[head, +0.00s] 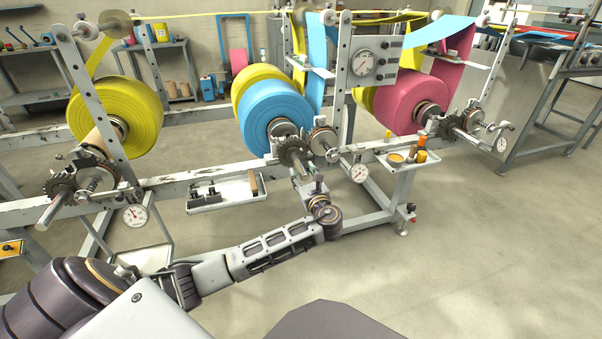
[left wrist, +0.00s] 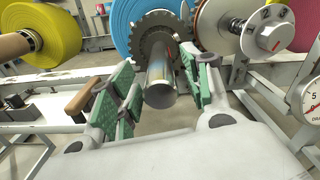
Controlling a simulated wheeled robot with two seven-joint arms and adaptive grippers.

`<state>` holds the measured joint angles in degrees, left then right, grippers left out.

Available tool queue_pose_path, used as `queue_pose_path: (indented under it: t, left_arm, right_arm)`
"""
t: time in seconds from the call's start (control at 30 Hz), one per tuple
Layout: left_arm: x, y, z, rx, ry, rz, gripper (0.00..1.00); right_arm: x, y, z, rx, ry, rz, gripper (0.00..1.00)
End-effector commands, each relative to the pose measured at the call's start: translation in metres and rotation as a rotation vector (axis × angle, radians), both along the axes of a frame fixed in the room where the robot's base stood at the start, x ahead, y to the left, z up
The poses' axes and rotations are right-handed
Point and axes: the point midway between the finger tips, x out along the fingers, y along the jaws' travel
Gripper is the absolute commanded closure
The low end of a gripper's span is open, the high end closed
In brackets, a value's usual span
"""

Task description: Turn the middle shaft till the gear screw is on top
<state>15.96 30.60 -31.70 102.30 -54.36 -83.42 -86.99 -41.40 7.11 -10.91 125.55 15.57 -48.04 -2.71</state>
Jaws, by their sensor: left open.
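The middle shaft (left wrist: 160,88) is a bare metal rod that points its round end at the left wrist camera. A dark toothed gear (left wrist: 152,38) sits behind that end; it also shows in the head view (head: 294,152) in front of the blue roll. My right gripper is not in view.
A dial gauge (head: 359,173) and a dial knob (left wrist: 270,38) are right of the shaft. Yellow (head: 118,112) and pink (head: 408,98) rolls flank the blue roll (head: 278,110).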

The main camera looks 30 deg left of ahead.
Motion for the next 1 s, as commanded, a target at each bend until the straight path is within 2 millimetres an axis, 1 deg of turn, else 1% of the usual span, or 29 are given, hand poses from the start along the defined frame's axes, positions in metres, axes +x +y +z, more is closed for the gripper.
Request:
queue_pose_path:
  t: [0.1,0.3,0.5,0.73,0.77,1.0]
  left_arm:
    - [0.009,0.011,-0.001,0.001,-0.002,0.003,0.51]
    - [0.018,0.021,0.0,0.001,-0.002,0.001,0.51]
    - [0.021,0.025,0.0,0.0,-0.001,0.001,0.51]
    - [0.021,0.025,0.001,0.0,-0.001,0.001,0.51]
    - [0.021,0.025,0.001,0.0,-0.001,0.001,0.54]
    - [0.021,0.025,0.0,0.0,-0.001,0.001,0.85]
  right_arm:
    - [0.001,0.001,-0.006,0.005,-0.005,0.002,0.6]
    - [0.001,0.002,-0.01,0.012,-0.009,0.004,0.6]
    - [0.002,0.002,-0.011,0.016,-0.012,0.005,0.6]
    - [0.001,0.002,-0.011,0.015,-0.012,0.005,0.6]
    - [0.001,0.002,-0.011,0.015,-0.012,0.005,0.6]
    - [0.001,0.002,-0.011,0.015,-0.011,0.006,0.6]
